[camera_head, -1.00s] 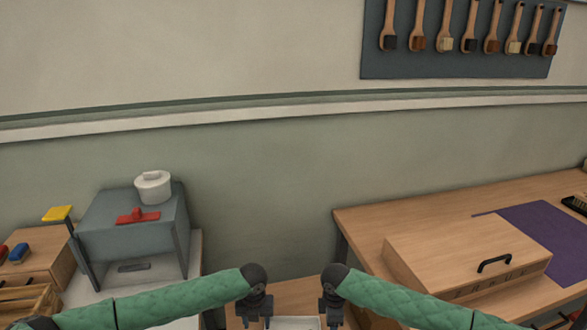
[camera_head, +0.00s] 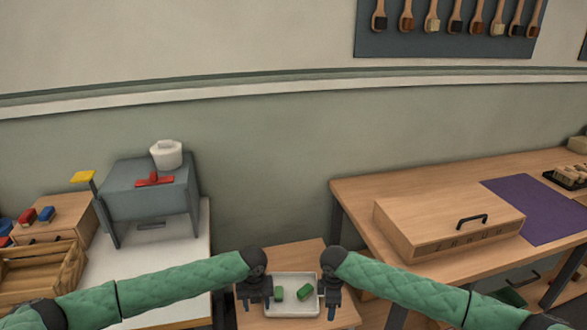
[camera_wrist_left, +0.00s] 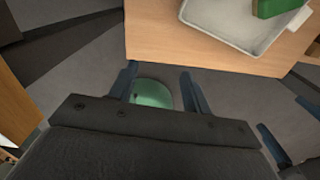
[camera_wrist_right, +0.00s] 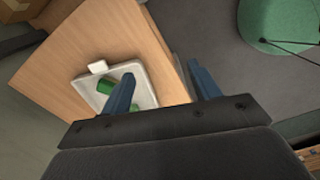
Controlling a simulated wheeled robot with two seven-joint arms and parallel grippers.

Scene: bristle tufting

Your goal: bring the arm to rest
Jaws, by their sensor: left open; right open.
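My left gripper (camera_head: 257,303) hangs in front of the small wooden table, at the left side of a white tray (camera_head: 293,311). In the left wrist view its fingers (camera_wrist_left: 158,82) are apart with nothing between them. My right gripper (camera_head: 331,309) hangs at the tray's right side. In the right wrist view its fingers (camera_wrist_right: 162,88) are apart and empty. Two green blocks (camera_head: 305,293) (camera_head: 279,293) lie in the tray. Both green-sleeved arms reach forward, roughly mirrored.
A grey machine (camera_head: 150,200) with a red handle and white pot stands on the left table. A wooden crate (camera_head: 40,272) is beside it. On the right bench are a wooden box (camera_head: 450,220) and purple mat (camera_head: 535,210). Brushes hang on a wall board (camera_head: 450,48).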

